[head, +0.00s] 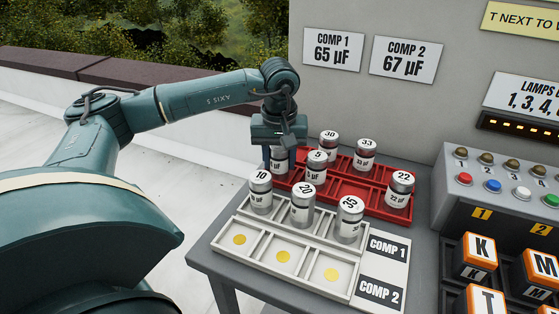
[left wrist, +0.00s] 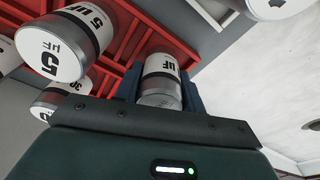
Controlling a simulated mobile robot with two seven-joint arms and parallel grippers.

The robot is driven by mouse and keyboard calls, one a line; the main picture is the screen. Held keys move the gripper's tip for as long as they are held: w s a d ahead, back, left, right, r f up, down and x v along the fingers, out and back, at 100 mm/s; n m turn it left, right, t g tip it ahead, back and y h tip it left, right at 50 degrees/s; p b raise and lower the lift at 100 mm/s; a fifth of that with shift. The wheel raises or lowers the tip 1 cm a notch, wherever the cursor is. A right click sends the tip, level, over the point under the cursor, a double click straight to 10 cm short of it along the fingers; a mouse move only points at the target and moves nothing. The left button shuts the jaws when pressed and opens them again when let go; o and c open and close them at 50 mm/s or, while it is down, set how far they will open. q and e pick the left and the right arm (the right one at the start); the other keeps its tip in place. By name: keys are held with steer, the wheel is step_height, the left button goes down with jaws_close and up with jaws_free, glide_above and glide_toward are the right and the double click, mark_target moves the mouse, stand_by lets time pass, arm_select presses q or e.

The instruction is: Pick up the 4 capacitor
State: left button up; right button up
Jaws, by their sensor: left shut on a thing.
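My left gripper (head: 279,150) points down at the far left of the red tray (head: 352,190). It is shut on a silver-and-white capacitor (head: 280,162), which stands upright at the tray. In the left wrist view the held capacitor (left wrist: 161,80) sits between the dark blue fingers. Its top number is hidden; only part of its "µF" label shows. Other capacitors stand in the red tray: 30 (head: 328,145), 33 (head: 364,155), 5 (head: 316,168) and 22 (head: 399,190). No top with a 4 is readable. My right gripper is not in view.
The white tray (head: 230,255) in front holds capacitors 10 (head: 260,192), 20 (head: 302,203) and one reading about 35 (head: 349,220) in its COMP 1 row. Its COMP 2 row is empty, with yellow discs. A button panel (head: 500,190) and lettered blocks (head: 480,257) stand right.

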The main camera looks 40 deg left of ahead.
arm_select(q)
steer(key=shift+c, duration=1.3)
